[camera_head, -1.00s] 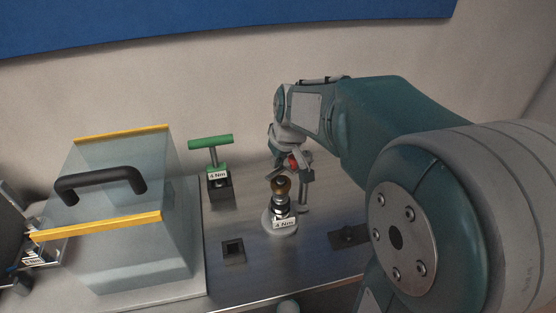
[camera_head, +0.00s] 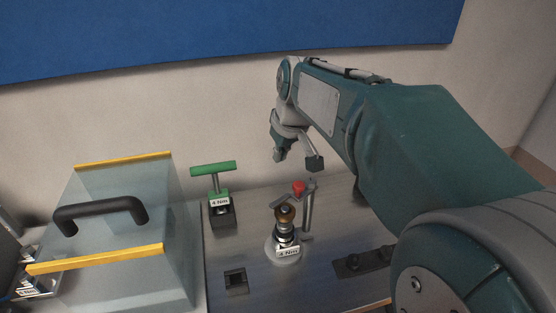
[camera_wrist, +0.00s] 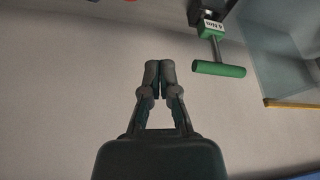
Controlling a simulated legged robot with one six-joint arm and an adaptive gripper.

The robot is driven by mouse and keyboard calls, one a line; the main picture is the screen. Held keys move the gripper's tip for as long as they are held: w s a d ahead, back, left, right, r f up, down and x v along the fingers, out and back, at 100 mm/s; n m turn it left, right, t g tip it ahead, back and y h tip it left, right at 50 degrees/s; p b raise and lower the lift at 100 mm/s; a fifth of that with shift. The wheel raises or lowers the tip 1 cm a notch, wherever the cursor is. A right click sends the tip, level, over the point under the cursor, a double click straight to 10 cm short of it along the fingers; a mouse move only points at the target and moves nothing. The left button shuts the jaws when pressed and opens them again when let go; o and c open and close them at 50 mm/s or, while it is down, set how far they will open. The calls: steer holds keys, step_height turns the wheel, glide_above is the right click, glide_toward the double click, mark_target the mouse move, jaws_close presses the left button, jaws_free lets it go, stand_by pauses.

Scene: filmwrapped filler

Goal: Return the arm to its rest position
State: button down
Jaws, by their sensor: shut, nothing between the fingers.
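My arm (camera_head: 400,125) reaches in from the right in the head view. My gripper (camera_head: 297,158) hangs above the table behind the valve-like fitting, clear of the things below it. In the wrist view my gripper (camera_wrist: 160,66) is shut with its fingertips together and nothing between them. Behind it there is mostly plain wall.
A fitting with a brass top (camera_head: 286,214), a red knob (camera_head: 298,188) and a "4 Nm" label stands below my gripper. A clear box (camera_head: 120,220) with a black handle is farther left.

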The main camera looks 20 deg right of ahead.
steer(key=shift+a, duration=0.1)
stand_by(0.3)
steer(key=s+a+f+m+t, duration=0.1)
steer(key=s+a+f, duration=0.1)
steer(key=s, duration=0.7)
steer(key=s+a+f, duration=0.2)
steer(key=s+a, duration=0.1)
steer(key=s, duration=0.6)
steer(key=shift+s+f+m+t+h, duration=0.3)
steer(key=shift+f+m+t, duration=0.05)
steer(key=shift+m+t, duration=0.05)
